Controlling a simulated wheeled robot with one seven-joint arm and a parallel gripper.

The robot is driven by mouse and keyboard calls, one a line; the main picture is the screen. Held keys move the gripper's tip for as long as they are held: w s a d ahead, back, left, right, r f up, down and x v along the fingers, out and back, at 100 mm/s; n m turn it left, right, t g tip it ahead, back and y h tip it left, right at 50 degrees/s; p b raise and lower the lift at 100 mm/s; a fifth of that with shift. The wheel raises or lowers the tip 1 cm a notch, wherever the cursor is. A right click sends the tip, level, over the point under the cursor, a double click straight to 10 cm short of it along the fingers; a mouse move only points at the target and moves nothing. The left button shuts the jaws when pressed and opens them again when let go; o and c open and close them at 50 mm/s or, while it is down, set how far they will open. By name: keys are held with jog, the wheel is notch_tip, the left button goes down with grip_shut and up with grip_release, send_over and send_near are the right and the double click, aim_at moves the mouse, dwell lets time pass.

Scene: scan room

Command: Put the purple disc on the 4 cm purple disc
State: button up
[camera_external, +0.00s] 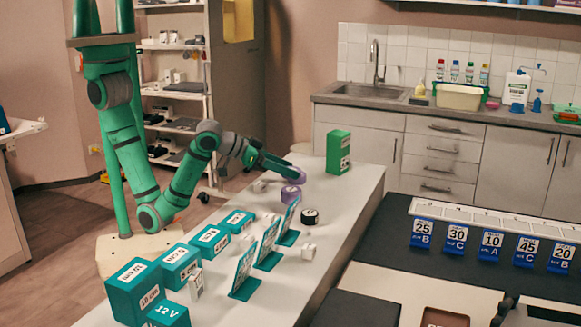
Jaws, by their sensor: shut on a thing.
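My gripper (290,172) is at the far part of the white counter, shut on a purple disc (297,179) at its fingertips. Another purple disc (289,195), with a pale label on its side, stands on the counter just below and slightly nearer the camera. The held disc appears close above it; I cannot tell whether they touch. A paler, wider purple disc (298,161) lies behind the gripper, partly hidden by it. The sizes printed on the discs are too small to read.
A black disc (310,217) and a small white block (308,251) stand nearer on the white counter (337,215). A green box (338,152) stands at its far end. Teal boxes (180,265) and upright teal cards (268,243) fill the near left part.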

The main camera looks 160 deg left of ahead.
aim_at(286, 190)
jog(key=shift+f, duration=2.1)
jog(key=shift+f, duration=0.15)
jog(key=o, duration=1.1)
jog(key=shift+d+r, duration=0.1)
jog(key=shift+r, duration=0.15)
jog(key=v, duration=1.1)
jog(key=shift+s+d+r, duration=0.1)
jog(key=shift+d+r, duration=0.05)
jog(key=shift+d, duration=0.2)
